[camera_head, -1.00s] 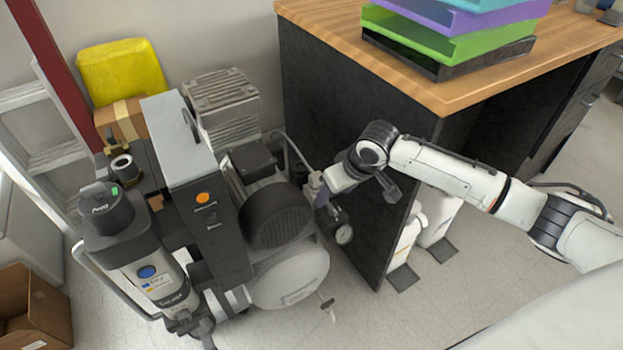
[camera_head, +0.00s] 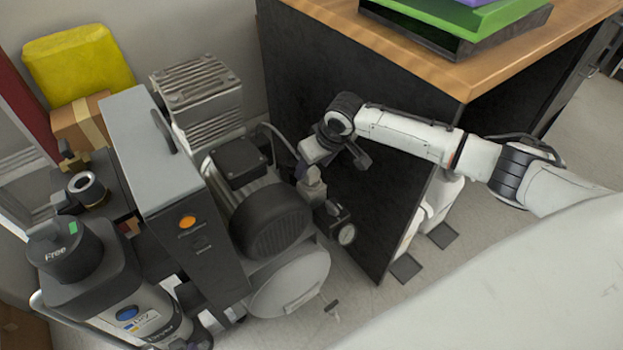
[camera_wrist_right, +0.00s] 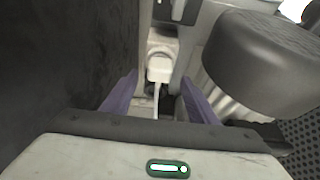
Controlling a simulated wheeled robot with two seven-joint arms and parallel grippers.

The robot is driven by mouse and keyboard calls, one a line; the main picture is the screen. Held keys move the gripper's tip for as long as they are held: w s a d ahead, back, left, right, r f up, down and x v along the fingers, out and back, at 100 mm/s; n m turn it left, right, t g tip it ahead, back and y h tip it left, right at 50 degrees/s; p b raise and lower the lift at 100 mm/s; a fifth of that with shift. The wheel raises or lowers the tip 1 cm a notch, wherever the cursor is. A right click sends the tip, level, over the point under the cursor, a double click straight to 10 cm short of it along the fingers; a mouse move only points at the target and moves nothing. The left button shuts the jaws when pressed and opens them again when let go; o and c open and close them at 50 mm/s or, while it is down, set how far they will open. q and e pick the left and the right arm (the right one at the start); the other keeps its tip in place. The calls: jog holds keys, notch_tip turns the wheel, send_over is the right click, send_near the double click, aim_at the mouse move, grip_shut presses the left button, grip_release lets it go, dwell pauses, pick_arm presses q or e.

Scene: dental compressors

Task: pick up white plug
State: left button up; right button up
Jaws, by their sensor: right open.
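The white plug (camera_wrist_right: 159,68) shows in the right wrist view, between and just beyond the purple fingers of my right gripper (camera_wrist_right: 158,88). In the head view a small pale fitting (camera_head: 313,185), which looks like the same plug, sits above the pressure gauge at the right side of the compressor. My right gripper (camera_head: 303,170) is beside its top, fingers pointing down. The gripper is open; the plug does not look clasped. My left gripper is not in view.
The compressor's black motor (camera_head: 270,218) and silver tank (camera_head: 290,283) are close on the left. A round gauge (camera_head: 346,234) sits just below. The desk's dark side panel (camera_head: 350,205) stands close on the right. A yellow container (camera_head: 78,62) is at the back left.

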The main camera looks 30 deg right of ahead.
aim_at(312, 171)
jog(key=b+x, duration=0.1)
jog(key=x, duration=0.2)
jog(key=shift+d+f, duration=0.1)
jog(key=shift+f, duration=0.25)
jog(key=c, duration=1.1)
jog(key=shift+r, duration=0.1)
jog(key=shift+c, duration=0.2)
